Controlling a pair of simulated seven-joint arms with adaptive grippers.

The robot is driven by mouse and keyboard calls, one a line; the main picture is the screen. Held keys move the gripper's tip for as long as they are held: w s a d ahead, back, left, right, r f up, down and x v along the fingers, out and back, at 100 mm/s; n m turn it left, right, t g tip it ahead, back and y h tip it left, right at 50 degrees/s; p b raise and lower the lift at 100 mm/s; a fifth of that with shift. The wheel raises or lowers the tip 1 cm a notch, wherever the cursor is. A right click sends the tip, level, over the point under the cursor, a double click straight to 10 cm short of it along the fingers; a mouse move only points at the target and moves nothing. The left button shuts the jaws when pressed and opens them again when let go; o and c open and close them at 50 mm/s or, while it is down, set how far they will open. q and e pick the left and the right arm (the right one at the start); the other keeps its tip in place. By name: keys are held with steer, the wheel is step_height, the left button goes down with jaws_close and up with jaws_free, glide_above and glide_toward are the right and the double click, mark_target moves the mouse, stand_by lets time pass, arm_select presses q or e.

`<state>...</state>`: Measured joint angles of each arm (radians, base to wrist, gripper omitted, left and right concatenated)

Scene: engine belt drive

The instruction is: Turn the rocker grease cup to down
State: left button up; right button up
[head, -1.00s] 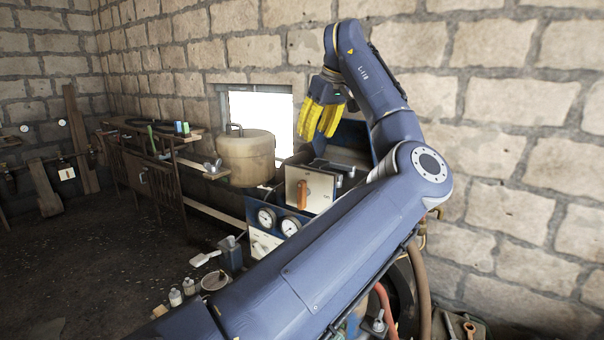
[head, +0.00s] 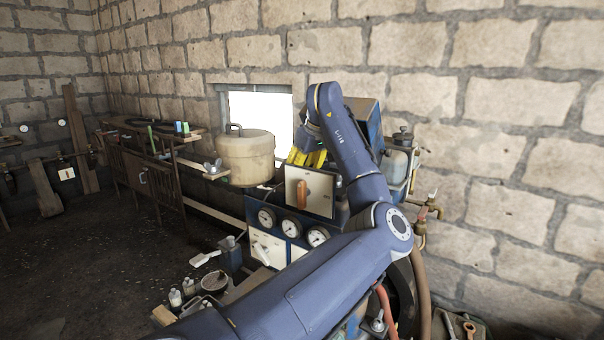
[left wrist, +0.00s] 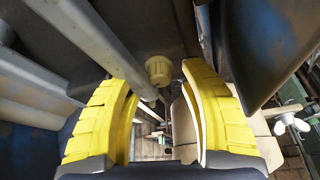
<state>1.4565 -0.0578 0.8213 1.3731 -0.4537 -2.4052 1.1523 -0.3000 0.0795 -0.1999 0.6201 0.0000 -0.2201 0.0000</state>
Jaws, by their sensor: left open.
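In the left wrist view a small cream-yellow ribbed cup (left wrist: 158,70), which looks like the rocker grease cup, sits on a dark surface beyond my fingertips. My left gripper (left wrist: 160,90) is open, its two yellow fingers on either side of the cup's line with a gap to each. I cannot tell how far the cup is past the tips. In the head view my left gripper (head: 306,157) is low behind the white panel with the orange handle, fingers partly hidden. The cup cannot be made out there. My right gripper is not in view.
The white panel (head: 318,190) stands right in front of my gripper. A beige tank (head: 245,160) is to its left, and gauges (head: 290,228) sit below. In the wrist view a grey bar (left wrist: 85,40) runs close to the left finger. A brass tap (head: 430,208) is at the right.

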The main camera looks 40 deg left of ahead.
arm_select(q)
steer(key=shift+f, duration=0.15)
jaws_close()
stand_by(0.4)
